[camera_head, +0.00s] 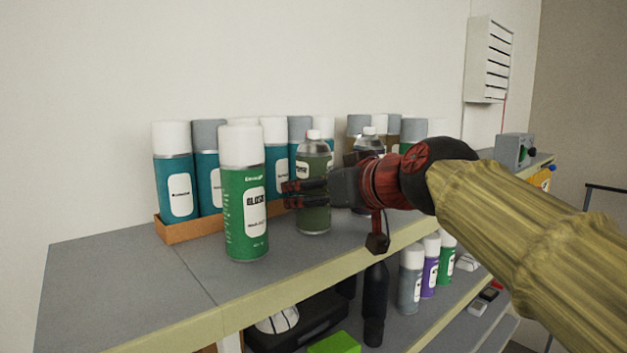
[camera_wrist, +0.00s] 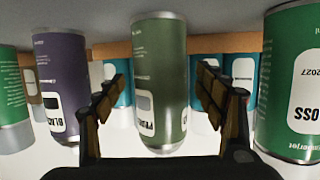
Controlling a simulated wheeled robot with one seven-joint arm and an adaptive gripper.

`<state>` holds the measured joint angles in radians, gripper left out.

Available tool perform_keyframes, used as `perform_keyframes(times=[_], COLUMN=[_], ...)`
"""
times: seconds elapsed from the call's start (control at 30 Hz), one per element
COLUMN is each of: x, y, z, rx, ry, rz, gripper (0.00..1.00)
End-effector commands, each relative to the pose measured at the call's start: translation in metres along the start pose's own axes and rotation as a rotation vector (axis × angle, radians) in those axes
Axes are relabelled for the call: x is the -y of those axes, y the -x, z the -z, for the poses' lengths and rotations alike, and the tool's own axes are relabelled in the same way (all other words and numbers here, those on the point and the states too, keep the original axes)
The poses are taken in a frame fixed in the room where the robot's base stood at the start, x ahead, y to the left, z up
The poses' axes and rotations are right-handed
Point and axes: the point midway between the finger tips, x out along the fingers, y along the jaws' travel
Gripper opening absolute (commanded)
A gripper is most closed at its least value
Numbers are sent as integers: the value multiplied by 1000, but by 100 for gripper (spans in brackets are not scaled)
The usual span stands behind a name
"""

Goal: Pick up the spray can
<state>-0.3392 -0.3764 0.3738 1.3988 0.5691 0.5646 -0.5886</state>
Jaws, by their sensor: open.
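Several spray cans stand on the shelf, and the pictures do not single one out. A green can labelled "GLOSS" with a white cap (camera_head: 246,205) stands at the front. It also shows at the right edge of the wrist view (camera_wrist: 296,85). Just right of it in the head view is an olive-green can (camera_head: 313,218), upright. My gripper (camera_head: 288,195) is open beside it, its fingers covering part of it. In the wrist view, which is upside down, the olive can (camera_wrist: 160,70) stands between my open fingers (camera_wrist: 163,88). I cannot tell whether they touch it.
Teal cans (camera_head: 175,185) stand in a low wooden tray (camera_head: 178,234) behind. A purple can (camera_wrist: 62,80) is at left in the wrist view. More cans (camera_head: 411,280) and a black case (camera_head: 305,318) are on the lower shelf. The grey shelf top (camera_head: 110,285) is free at left.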

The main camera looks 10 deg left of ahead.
Motion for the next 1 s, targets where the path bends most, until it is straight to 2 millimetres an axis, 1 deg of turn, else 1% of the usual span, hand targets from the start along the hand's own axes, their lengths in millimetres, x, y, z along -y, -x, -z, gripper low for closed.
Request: perform_keyframes(times=[0.03,0.13,0.37,1.0], x=[1,1,1,1], y=[-5,-11,-13,-13], z=[2,2,1,1], rx=[0,-2,-2,-2], ry=[0,1,1,1], rz=[1,1,0,0], gripper=[71,71,71,35])
